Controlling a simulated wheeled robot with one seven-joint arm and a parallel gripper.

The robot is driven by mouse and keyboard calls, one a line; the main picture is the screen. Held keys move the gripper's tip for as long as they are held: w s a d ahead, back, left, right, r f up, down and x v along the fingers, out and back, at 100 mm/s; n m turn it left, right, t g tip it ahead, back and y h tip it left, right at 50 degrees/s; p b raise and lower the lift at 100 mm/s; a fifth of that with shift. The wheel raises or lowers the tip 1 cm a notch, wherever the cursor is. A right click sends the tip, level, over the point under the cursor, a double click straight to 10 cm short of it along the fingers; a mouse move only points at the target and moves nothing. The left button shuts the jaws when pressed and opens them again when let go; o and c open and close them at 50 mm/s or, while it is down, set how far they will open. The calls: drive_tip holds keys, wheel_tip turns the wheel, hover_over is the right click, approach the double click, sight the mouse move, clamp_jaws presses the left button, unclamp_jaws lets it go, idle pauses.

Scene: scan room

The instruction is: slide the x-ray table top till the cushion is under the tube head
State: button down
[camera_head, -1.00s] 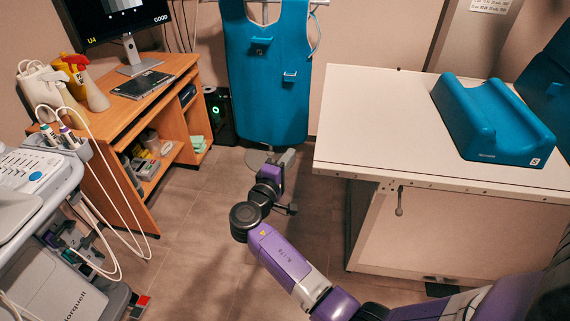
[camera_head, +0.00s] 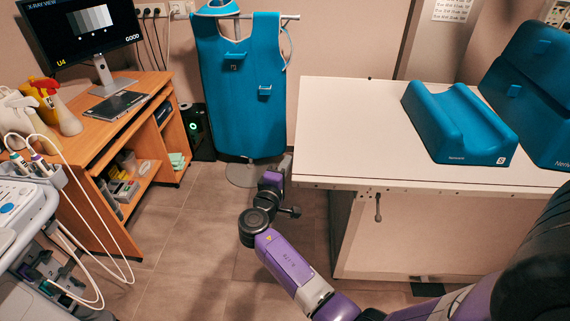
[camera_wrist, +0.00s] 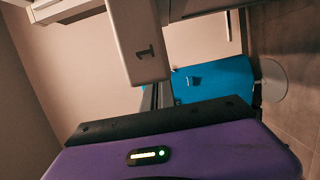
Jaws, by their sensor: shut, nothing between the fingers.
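The white x-ray table top (camera_head: 340,140) lies on its pale base at right in the head view. A blue grooved cushion (camera_head: 455,125) sits on it, toward the right. My gripper (camera_head: 287,165) is shut and empty, close by the table top's left end near the front corner. I cannot tell whether it touches. In the wrist view a pale block marked 1 (camera_wrist: 140,45) stands before the purple gripper body; I cannot tell what it belongs to. The tube head cannot be made out in either view.
A second blue cushion (camera_head: 530,95) stands at the far right. A small lever (camera_head: 377,207) hangs below the table's front edge. A blue apron (camera_head: 238,90) hangs on a stand behind my gripper. A wooden desk (camera_head: 135,135) and an ultrasound cart (camera_head: 35,215) stand left.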

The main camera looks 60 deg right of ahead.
sight(331, 166)
drive_tip(key=s+d, duration=0.1)
drive_tip(key=s, duration=0.3)
drive_tip(key=s+d, duration=0.2)
drive_tip(key=s, duration=0.2)
drive_tip(key=s+d, duration=0.2)
drive_tip(key=s, duration=0.2)
drive_tip(key=shift+s+d, duration=0.1)
drive_tip(key=shift+s, duration=0.25)
drive_tip(key=shift+w, duration=0.2)
